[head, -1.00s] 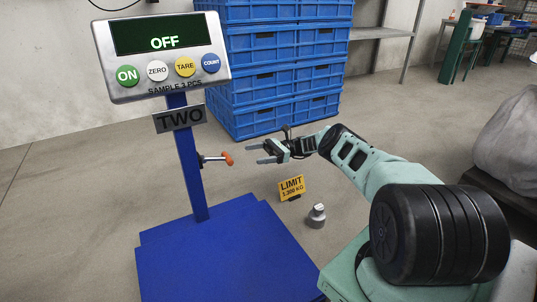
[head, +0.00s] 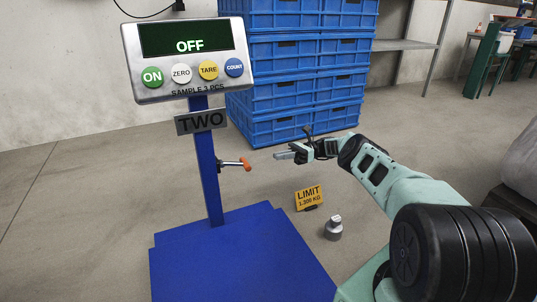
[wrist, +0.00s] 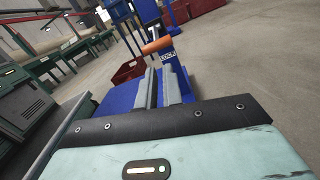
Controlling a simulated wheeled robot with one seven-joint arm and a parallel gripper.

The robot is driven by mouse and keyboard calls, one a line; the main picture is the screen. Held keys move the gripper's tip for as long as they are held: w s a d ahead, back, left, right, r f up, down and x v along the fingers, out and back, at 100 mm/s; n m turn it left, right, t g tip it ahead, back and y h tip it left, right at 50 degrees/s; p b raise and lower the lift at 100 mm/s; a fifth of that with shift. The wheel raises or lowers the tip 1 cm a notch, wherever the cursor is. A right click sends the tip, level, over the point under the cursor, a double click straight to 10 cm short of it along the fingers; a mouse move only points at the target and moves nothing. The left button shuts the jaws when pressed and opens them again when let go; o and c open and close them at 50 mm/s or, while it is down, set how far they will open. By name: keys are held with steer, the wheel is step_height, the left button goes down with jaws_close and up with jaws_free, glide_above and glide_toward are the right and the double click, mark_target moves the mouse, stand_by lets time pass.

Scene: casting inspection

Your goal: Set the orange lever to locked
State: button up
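The orange lever (head: 246,164) sticks out on a grey shaft from the blue post (head: 208,165) of the scale, pointing right in the head view. In the wrist view the orange lever (wrist: 157,46) lies crosswise just beyond my fingertips, above a small plate reading LOCK (wrist: 168,57). My gripper (head: 283,150) is to the right of the lever, apart from it. In the wrist view its two fingers (wrist: 160,80) stand apart with nothing between them. The display (head: 187,42) reads OFF.
The blue scale platform (head: 235,255) lies below the lever. A yellow LIMIT sign (head: 310,197) and a grey weight (head: 333,228) stand to its right. Blue crates (head: 285,85) are stacked behind. The floor between the crates and scale is clear.

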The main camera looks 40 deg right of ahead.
steer(key=a+r+m+h+p, duration=0.1)
steer(key=r+m+p, duration=0.1)
steer(key=w+a+r+m+h+p, duration=0.1)
steer(key=r+m+p, duration=0.1)
steer(key=a+r+m+g+h+p, duration=0.1)
steer(key=r+m+p, duration=0.1)
steer(key=r, duration=0.1)
steer(key=shift+w+m+p, duration=0.3)
steer(key=shift+m, duration=0.1)
jaws_close()
step_height(320, 180, up, 5)
steer(key=s+d+m+h+p, duration=0.2)
steer(key=m+h+p, duration=0.2)
steer(key=m+p, duration=0.25)
steer(key=m+h+b, duration=0.1)
steer(key=m+b, duration=0.2)
steer(key=b, duration=0.3)
glide_toward(235, 164)
step_height(235, 164, down, 5)
steer(key=shift+w+a+n+g, duration=0.25)
steer(key=shift+w+a+g, duration=0.1)
steer(key=shift+w, duration=0.25)
steer(key=shift+r, duration=0.1)
